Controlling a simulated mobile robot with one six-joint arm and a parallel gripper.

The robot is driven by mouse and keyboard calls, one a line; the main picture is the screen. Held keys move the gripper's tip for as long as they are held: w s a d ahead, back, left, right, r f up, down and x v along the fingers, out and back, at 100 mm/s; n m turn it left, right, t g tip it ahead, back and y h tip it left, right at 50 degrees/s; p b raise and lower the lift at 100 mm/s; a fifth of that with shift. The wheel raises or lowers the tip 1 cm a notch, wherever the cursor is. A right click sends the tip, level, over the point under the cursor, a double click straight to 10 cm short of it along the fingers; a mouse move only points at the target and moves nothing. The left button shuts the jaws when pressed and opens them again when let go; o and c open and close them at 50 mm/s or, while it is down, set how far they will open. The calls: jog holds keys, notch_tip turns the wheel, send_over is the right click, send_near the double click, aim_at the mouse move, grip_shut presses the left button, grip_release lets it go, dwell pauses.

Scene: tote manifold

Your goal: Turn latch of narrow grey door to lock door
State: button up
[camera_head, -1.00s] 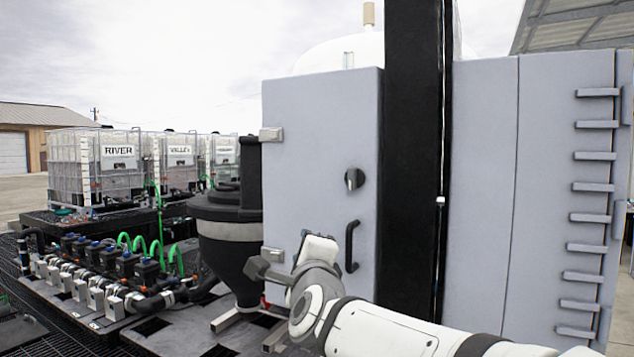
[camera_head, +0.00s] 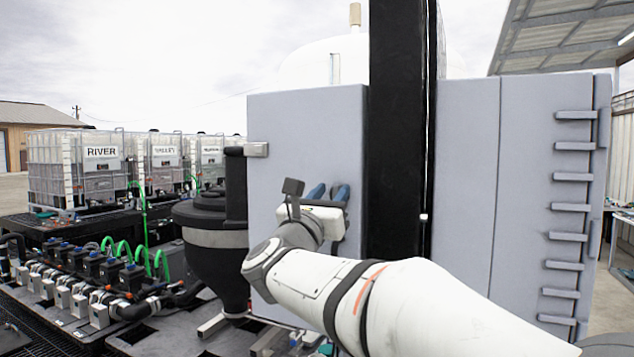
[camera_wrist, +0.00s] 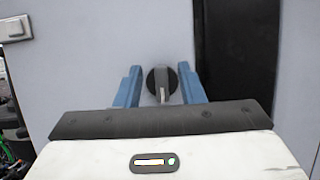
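The narrow grey door (camera_head: 290,135) stands beside the black column and looks shut. Its latch (camera_wrist: 161,84) is a dark round base with a grey knob, seen in the wrist view. The knob points nearly straight down there, leaning slightly. My gripper (camera_wrist: 160,72) is open, with one blue finger on each side of the latch and a gap on both sides. Contact with the knob is not visible. In the head view my gripper (camera_head: 329,193) is raised in front of the door and hides the latch and the handle.
A black column (camera_head: 396,130) stands right of the door. A metal hinge (camera_head: 256,149) is at the door's left edge. A black hopper (camera_head: 213,250) stands left of the door. Wide grey panels (camera_head: 467,170) with several hinges are at the right.

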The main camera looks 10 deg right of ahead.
jog(key=shift+w+d+r, duration=0.25)
jog(key=shift+w+d, duration=0.15)
jog(key=shift+w, duration=0.05)
